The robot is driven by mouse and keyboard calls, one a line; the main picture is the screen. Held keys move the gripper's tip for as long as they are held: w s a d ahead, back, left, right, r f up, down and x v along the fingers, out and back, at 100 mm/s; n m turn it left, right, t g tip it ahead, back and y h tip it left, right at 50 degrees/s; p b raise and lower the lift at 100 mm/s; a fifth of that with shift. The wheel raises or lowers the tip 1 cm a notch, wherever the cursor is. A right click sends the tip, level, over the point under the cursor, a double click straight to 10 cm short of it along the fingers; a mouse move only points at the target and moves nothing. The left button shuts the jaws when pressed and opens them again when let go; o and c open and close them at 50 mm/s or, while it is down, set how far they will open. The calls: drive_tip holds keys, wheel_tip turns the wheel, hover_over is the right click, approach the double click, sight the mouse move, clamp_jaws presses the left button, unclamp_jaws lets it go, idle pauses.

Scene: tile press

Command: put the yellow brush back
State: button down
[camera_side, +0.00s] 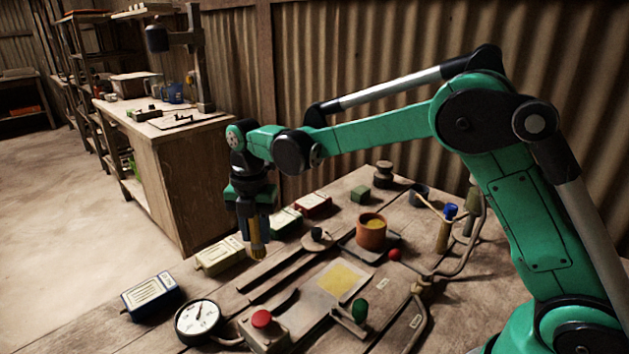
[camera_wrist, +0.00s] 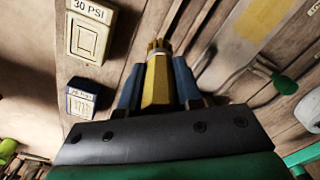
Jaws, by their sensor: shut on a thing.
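My gripper (camera_side: 256,232) points down above the left part of the bench, shut on the yellow brush (camera_side: 259,251). In the wrist view the brush (camera_wrist: 156,82) stands between the two blue-grey fingers of my gripper (camera_wrist: 158,66), with its tip pointing away from the palm. In the side view its lower end shows below the fingers, beside the cream box; I cannot tell whether it touches anything. The rest of the brush is hidden by the fingers and palm.
Around my gripper are a cream box (camera_side: 219,256), a blue box (camera_side: 151,296) and a red box (camera_side: 313,204). A dial gauge (camera_side: 198,319), red button (camera_side: 262,318), yellow-coated plate (camera_side: 341,280), terracotta pot (camera_side: 371,235) and blue-topped post (camera_side: 445,232) stand on the bench.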

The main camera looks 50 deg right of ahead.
sight(257, 246)
drive_tip(key=shift+f, duration=2.05)
drive_tip(key=shift+f, duration=0.1)
drive_tip(key=c, duration=0.6)
unclamp_jaws()
